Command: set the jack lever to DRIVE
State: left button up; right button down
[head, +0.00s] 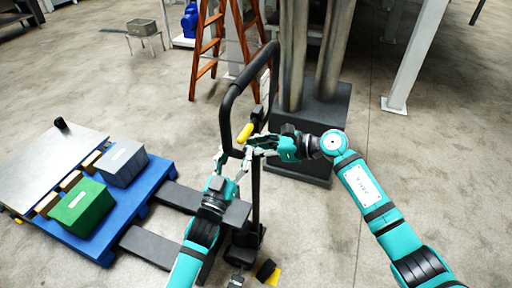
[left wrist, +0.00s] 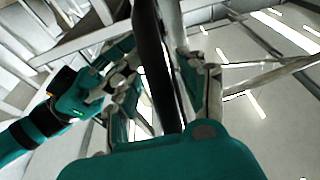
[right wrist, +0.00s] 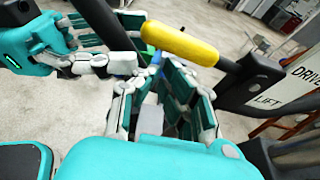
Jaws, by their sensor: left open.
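The jack lever with its yellow grip (head: 245,133) sits on the black pallet-jack handle (head: 229,100). In the right wrist view the yellow grip (right wrist: 180,43) lies across, just beyond the fingertips of my right gripper (right wrist: 158,80). Those fingers are apart, with nothing held between them; contact with the grip is unclear. A white plate (right wrist: 285,88) beside the lever reads DRIVE, with LIFT below. My left gripper (head: 220,158) is open at the handle's lower left. In the left wrist view, the black handle bar (left wrist: 152,60) passes between its open fingers.
The jack's forks run under a blue pallet (head: 125,210) carrying a green box (head: 82,207) and a grey box (head: 122,163). An orange ladder (head: 205,50) and a dark column base (head: 318,120) stand behind the handle. The floor at right is clear.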

pick_arm(q)
jog(key=s+a+f+g+y, duration=0.1)
jog(key=s+a+f+g, duration=0.35)
jog(key=f, duration=0.95)
jog(key=s+a+f+n+g+y, duration=0.1)
jog(key=s+f+g+y, duration=0.1)
jog(key=s+f, duration=0.8)
jog(key=s+a+f+g+y, duration=0.1)
jog(key=s+a+f+g, duration=0.2)
jog(key=f, duration=1.4)
jog(key=s+a+f+g+y, duration=0.1)
jog(key=s+a+f+g, duration=0.1)
jog(key=s+f, duration=0.4)
jog(key=s+a+f+g, duration=0.3)
jog(key=s+f, duration=0.3)
jog(key=s, duration=0.9)
jog(key=s+a+f+g+y+b, duration=0.1)
jog(key=s+f+g, duration=0.3)
jog(key=s, duration=0.7)
jog(key=shift+s+a+f+g+y, duration=0.25)
jog(key=shift+a+f+g+y, duration=0.1)
jog(key=shift+a+f, duration=0.55)
pick_arm(e)
jog(key=shift+r, duration=0.1)
jog(key=shift+d, duration=0.1)
